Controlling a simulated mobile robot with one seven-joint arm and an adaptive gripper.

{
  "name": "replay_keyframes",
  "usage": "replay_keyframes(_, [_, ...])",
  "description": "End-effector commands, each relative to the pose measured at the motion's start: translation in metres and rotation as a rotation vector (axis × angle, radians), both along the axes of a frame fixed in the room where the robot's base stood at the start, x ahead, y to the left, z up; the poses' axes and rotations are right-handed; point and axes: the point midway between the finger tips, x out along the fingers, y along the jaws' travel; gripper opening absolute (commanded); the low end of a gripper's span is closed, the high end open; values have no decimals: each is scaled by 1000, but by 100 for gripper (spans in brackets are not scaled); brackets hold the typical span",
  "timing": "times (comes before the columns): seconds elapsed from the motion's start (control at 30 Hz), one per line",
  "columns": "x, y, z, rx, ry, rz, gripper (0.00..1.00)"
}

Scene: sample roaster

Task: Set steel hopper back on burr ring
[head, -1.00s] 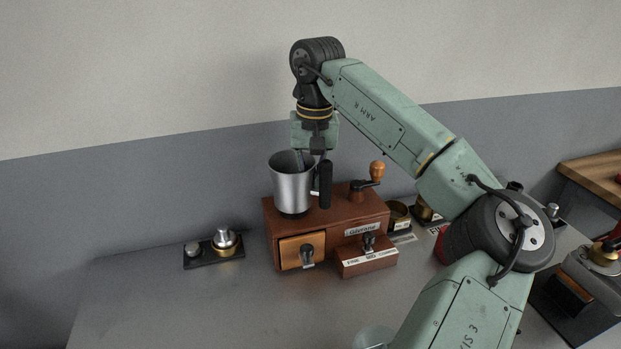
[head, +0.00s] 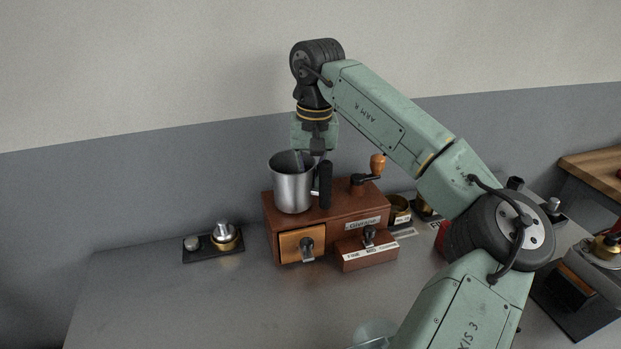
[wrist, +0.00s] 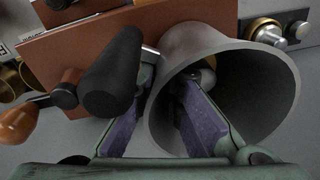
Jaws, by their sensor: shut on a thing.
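The steel hopper (head: 292,187) is a tapered metal cup, upright over the left part of the wooden grinder's top (head: 345,208). Its black handle (head: 325,184) is on the right side. The hopper's open mouth fills the right of the wrist view (wrist: 268,95). My gripper (head: 309,160) is shut on the hopper's wall near the handle, one finger inside the cup and one outside; both fingers show in the wrist view (wrist: 166,78). The burr ring is hidden under the hopper. I cannot tell whether the hopper rests on it or hangs just above.
A crank with a wooden knob (head: 377,164) stands right of the hopper. The grinder's drawer (head: 290,246) faces front. A dark tray (head: 200,250) with small metal pieces lies left. Brass cups (head: 399,208) stand right. The table front left is clear.

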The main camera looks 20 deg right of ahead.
Motion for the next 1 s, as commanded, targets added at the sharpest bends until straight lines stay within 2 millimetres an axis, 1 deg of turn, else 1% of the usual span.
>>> replay_keyframes(0.3, [0, 0, 12, 0, 0, 0, 0])
replay_keyframes(1.0, [0, 0, 12, 0, 0, 0, 0])
